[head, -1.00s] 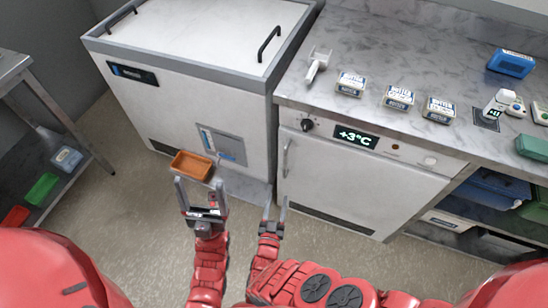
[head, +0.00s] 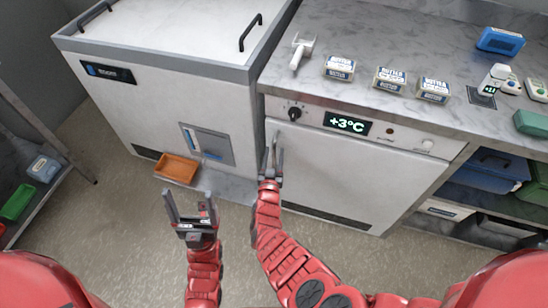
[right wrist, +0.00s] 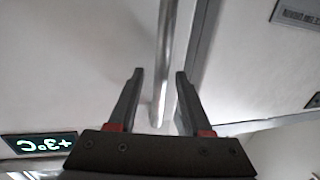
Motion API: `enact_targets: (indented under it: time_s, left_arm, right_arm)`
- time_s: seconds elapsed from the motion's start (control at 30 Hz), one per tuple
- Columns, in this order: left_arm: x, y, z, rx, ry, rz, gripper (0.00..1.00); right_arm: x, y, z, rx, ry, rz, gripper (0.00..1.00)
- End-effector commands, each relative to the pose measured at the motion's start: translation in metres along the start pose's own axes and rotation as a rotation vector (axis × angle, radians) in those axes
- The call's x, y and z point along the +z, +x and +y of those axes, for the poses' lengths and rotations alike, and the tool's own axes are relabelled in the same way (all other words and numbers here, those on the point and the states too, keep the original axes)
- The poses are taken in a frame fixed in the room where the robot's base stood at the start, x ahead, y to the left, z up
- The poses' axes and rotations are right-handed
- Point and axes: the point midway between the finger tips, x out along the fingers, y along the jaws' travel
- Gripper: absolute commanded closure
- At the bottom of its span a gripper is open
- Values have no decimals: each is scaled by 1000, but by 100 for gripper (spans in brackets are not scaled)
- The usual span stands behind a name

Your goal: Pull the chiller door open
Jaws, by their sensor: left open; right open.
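The chiller door (head: 345,175) is a white panel under the counter, shut, below a +3°C display (head: 347,123). Its upright metal handle (head: 279,150) is at the door's left edge. My right gripper (head: 271,165) is open at the handle in the head view. In the right wrist view the handle bar (right wrist: 163,60) runs between the two open fingers of the right gripper (right wrist: 158,95), with gaps on both sides. My left gripper (head: 189,208) is open and empty, above the floor in front of the chest unit.
A white chest unit (head: 160,75) with an orange tray (head: 177,168) at its front stands left of the chiller. Butter packs (head: 389,79) and a white tool (head: 301,52) lie on the counter. Open floor lies in front.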

Motion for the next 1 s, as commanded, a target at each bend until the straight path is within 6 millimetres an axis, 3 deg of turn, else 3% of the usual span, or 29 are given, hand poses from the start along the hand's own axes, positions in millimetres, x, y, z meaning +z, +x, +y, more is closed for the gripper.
enact_targets:
  time_s: [0.3,0.57,1.0]
  left_arm:
    - [0,-1,0,0,0,0,18]
    - [0,-1,0,0,0,0,18]
    - [0,-1,0,0,0,0,18]
  right_arm:
    - [-1,3,0,0,0,1,52]
    - [-1,3,0,1,1,1,99]
    - [-1,2,0,1,1,2,100]
